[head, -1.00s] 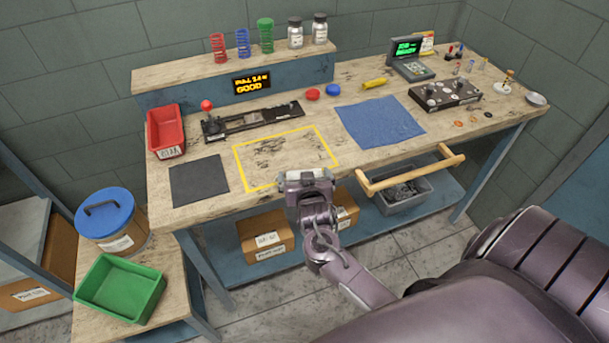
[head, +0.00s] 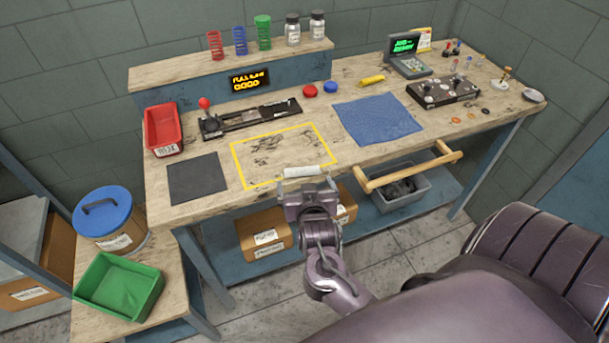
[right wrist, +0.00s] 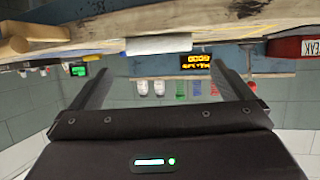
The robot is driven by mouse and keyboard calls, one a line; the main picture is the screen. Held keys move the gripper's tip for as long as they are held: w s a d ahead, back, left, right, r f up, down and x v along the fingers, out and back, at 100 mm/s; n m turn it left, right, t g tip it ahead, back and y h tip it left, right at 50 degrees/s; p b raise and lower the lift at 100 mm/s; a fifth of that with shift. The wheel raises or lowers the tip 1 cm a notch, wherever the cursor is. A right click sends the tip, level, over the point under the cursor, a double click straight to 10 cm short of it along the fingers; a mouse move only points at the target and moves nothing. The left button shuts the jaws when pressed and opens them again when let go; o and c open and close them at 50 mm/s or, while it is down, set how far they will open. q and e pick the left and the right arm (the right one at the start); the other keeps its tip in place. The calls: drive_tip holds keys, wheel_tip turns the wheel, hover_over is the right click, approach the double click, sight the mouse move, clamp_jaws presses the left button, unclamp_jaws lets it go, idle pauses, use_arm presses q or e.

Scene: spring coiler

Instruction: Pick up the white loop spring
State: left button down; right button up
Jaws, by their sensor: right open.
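The white loop spring (head: 304,171) looks like a pale cylinder lying on its side near the bench's front edge, at the near right part of the yellow outlined square (head: 240,163). It also shows in the right wrist view (right wrist: 160,45), beyond and between the two finger lines. My right gripper (head: 306,182) is open, just in front of the spring at the bench edge, with one finger toward each end of it. In the right wrist view its fingers (right wrist: 160,62) are apart with nothing held between them. My left gripper is not in view.
A black mat (head: 198,178) and blue cloth (head: 377,122) flank the square. A coiling jig (head: 250,117) stands behind it. Red, blue and green springs (head: 239,40) stand on the shelf.

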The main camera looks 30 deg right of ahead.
sight(301, 168)
drive_tip(key=w, duration=0.1)
drive_tip(key=w+d+p, duration=0.1)
drive_tip(key=w+p, duration=0.1)
drive_tip(key=shift+w+d+f, duration=0.2)
drive_tip(key=shift+d, duration=0.1)
drive_tip(key=p+x, duration=0.1)
drive_tip(key=x, duration=0.1)
drive_tip(key=p+x, duration=0.1)
drive_tip(key=x, duration=0.1)
drive_tip(key=shift+w+d+f, duration=0.15)
drive_tip(key=shift+d+f, duration=0.1)
drive_tip(key=shift+f, duration=0.2)
drive_tip(key=shift+w+d+f, duration=0.1)
drive_tip(key=shift+w+f, duration=0.1)
drive_tip(key=shift+w, duration=0.1)
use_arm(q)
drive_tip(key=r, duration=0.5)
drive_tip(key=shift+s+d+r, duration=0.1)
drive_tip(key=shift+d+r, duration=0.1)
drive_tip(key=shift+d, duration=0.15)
use_arm(e)
drive_tip(key=c, duration=0.9)
drive_tip(key=shift+r, duration=0.15)
